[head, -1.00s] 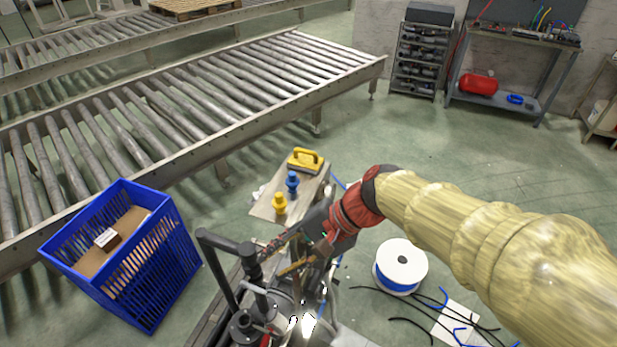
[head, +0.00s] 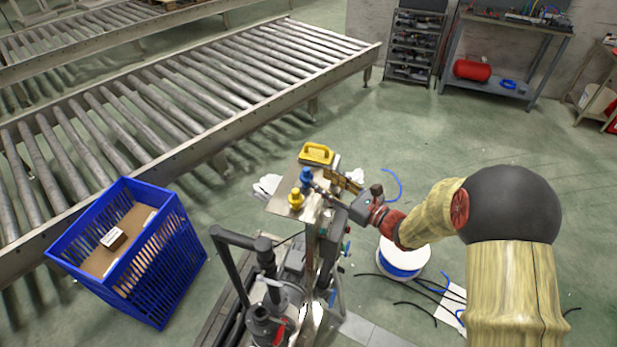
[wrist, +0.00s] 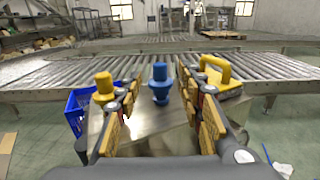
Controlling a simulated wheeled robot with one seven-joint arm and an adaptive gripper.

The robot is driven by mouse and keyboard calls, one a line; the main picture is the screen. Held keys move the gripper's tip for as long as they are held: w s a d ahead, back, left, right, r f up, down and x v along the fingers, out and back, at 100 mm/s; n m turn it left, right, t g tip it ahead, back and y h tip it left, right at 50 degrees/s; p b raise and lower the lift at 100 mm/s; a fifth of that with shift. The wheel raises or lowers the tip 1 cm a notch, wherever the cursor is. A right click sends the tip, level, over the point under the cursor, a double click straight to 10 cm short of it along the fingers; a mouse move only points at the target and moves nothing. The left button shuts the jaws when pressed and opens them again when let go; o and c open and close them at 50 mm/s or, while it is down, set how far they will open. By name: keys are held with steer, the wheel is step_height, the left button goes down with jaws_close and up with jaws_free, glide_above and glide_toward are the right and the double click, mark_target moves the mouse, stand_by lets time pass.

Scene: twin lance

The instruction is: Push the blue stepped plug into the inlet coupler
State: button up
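The blue stepped plug (head: 307,178) stands upright on a small metal shelf (head: 281,204), beside a yellow stepped plug (head: 296,199). My gripper (head: 334,187) is beside the blue plug, coming from the right in the head view. In the wrist view the blue plug (wrist: 160,84) stands between and beyond the open fingers (wrist: 162,98), with visible gaps on both sides. The yellow plug (wrist: 104,88) is behind the left finger. I cannot pick out the inlet coupler for certain; black pipework (head: 262,250) stands in front of the shelf.
A yellow-handled block (head: 316,154) sits at the shelf's back, close to the right finger in the wrist view. A blue crate (head: 185,255) stands at left, a roller conveyor (head: 190,105) behind. A cable reel (head: 403,262) and loose cables lie on the floor at right.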

mark_target(309, 172)
steer(key=b+x, duration=0.1)
steer(key=x, duration=0.6)
steer(key=shift+w+a, duration=0.1)
steer(key=shift+a, duration=0.05)
steer(key=shift+c, duration=0.4)
jaws_close()
